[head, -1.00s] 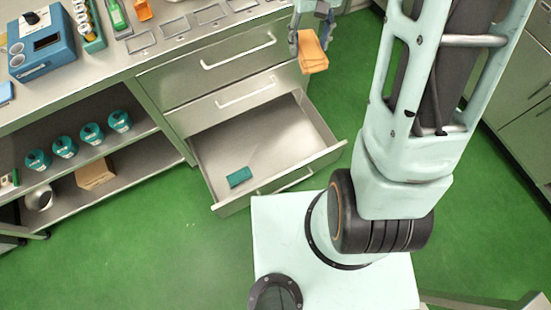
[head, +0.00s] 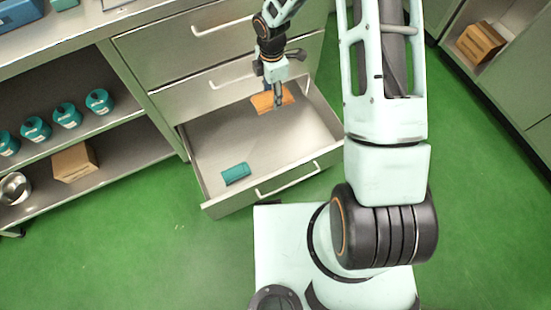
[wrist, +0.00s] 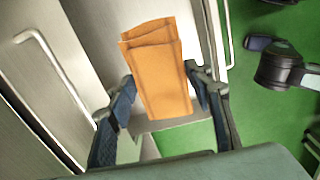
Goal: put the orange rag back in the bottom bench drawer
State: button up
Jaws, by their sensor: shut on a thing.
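The orange rag (head: 266,103) is folded and held in my gripper (head: 277,103), over the back part of the open bottom drawer (head: 213,151). In the wrist view the rag (wrist: 160,75) is between the two dark fingers of my gripper (wrist: 163,95), which are shut on it. The drawer is pulled well out of the bench, and its handle (head: 288,179) is on the front panel. I cannot tell whether the rag touches the drawer floor.
A teal block (head: 235,174) lies in the drawer at the front left. Two closed drawers are above, with handles (head: 222,26) and (head: 231,80). An open shelf (head: 120,119) at left holds several teal tins and a cardboard box (head: 74,162). Green floor is clear at front left.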

jog(key=s+a+f+n+b, duration=0.2)
jog(key=a+f+n+b, duration=0.25)
jog(key=f, duration=0.45)
jog(key=s+a+f+n+b, duration=0.3)
jog(key=f+n, duration=0.2)
jog(key=f, duration=0.5)
jog(key=s+a+f+n+b, duration=0.2)
jog(key=a+f+n+b, duration=0.2)
jog(key=f, duration=0.5)
jog(key=b, duration=0.4)
send_over(276, 154)
jog(key=a, duration=0.1)
jog(key=shift+n, duration=0.25)
jog(key=f, duration=0.9)
jog(key=shift+s, duration=0.2)
jog(key=shift+d+f, duration=0.1)
jog(key=shift+f, duration=0.1)
jog(key=shift+w+d+f+b, duration=0.15)
jog(key=shift+f+b, duration=0.4)
jog(key=shift+f, duration=0.35)
jog(key=shift+w+d+f+b, duration=0.15)
jog(key=shift+f+b, duration=0.35)
jog(key=shift+f, duration=0.4)
jog(key=shift+s, duration=0.1)
jog(key=shift+f, duration=0.2)
jog(key=o, duration=1.1)
